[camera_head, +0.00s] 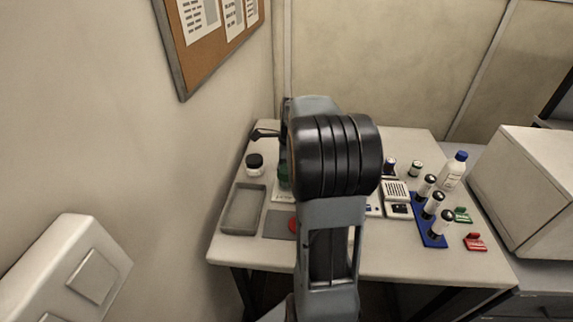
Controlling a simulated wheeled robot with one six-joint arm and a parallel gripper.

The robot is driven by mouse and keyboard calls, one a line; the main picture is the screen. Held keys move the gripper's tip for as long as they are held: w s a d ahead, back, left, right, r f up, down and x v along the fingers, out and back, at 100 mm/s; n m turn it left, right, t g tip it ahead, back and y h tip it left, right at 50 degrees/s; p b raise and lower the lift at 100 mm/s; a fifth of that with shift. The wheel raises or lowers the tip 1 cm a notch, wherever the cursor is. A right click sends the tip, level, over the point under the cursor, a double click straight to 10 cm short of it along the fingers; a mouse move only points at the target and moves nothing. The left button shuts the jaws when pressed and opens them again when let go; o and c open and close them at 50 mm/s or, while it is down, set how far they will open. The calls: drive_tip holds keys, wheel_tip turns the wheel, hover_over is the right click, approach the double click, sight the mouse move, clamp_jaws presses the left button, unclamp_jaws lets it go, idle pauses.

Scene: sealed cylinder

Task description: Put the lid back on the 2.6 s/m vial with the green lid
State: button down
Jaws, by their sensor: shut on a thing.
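A small vial (415,169) with a dark greenish top stands at the back right of the table; its label is too small to read. Another small vial (389,167) with a dark top and a yellowish band stands left of it, just beside my arm. A dark green object (283,176) shows at the left edge of my arm, partly hidden; I cannot tell what it is. My arm fills the middle of the view and hides the table's centre. My gripper is hidden behind it, so I cannot see its fingers or what they hold.
A blue rack (431,238) holds several dark-capped tubes. Nearby are a white bottle (453,170), a white device (396,192), a green piece (462,215) and a red piece (475,242). At left are a grey tray (243,209) and a black-lidded jar (255,165). The front right edge is clear.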

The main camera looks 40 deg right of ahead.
drive_tip(key=shift+c, duration=2.4)
unclamp_jaws()
drive_tip(key=shift+r, duration=0.15)
